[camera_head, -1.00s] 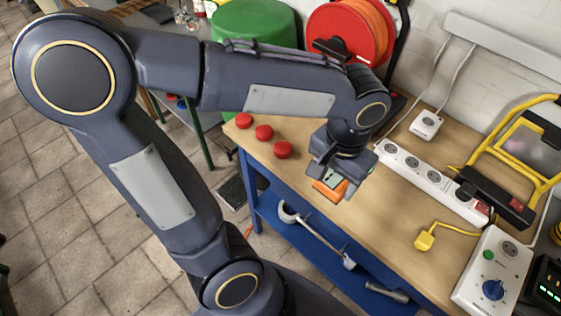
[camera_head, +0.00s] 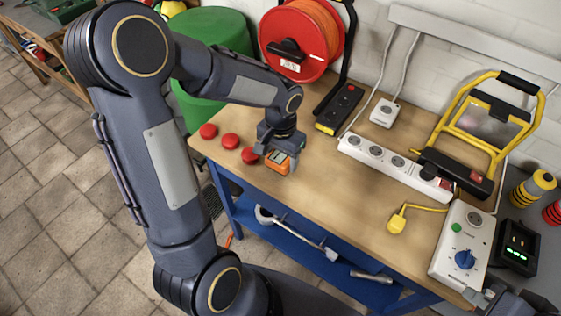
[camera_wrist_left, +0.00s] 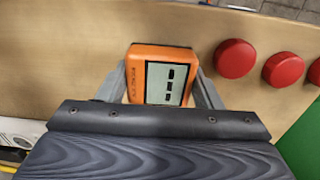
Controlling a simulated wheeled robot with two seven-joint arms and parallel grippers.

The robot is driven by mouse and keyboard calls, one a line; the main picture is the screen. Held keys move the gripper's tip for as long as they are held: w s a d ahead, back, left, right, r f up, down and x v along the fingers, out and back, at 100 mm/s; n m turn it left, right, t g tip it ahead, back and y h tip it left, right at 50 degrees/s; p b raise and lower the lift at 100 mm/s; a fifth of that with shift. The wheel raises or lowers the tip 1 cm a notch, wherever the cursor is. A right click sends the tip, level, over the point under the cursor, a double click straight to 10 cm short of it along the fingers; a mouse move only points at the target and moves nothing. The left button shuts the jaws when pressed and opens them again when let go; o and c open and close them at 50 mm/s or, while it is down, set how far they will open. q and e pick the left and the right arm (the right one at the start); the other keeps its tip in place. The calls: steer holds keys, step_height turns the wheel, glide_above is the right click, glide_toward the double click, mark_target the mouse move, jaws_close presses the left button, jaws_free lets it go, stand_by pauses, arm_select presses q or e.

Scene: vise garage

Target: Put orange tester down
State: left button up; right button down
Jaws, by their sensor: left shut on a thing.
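The orange tester (camera_head: 279,162), a small orange box with a grey display, is at the left part of the wooden workbench (camera_head: 330,195). My left gripper (camera_head: 277,154) is shut on it from above. In the left wrist view the tester (camera_wrist_left: 158,52) sits between the two fingers (camera_wrist_left: 160,88), its display facing the camera. I cannot tell whether its underside touches the bench top. My right gripper (camera_head: 482,297) shows only partly at the bottom right edge, by the white socket box; its jaw opening is unclear.
Several red discs (camera_head: 230,141) lie left of the tester; they also show in the wrist view (camera_wrist_left: 235,58). A white power strip (camera_head: 385,163), yellow plug (camera_head: 397,224), yellow work lamp (camera_head: 470,130) and red cable reel (camera_head: 300,40) occupy the back and right. Bench middle is clear.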

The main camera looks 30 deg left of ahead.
mark_target(281, 164)
arm_select(q)
steer(key=shift+w+a+f, duration=0.1)
steer(key=shift+f, duration=1.55)
steer(key=shift+f, duration=0.2)
steer(key=o, duration=1.3)
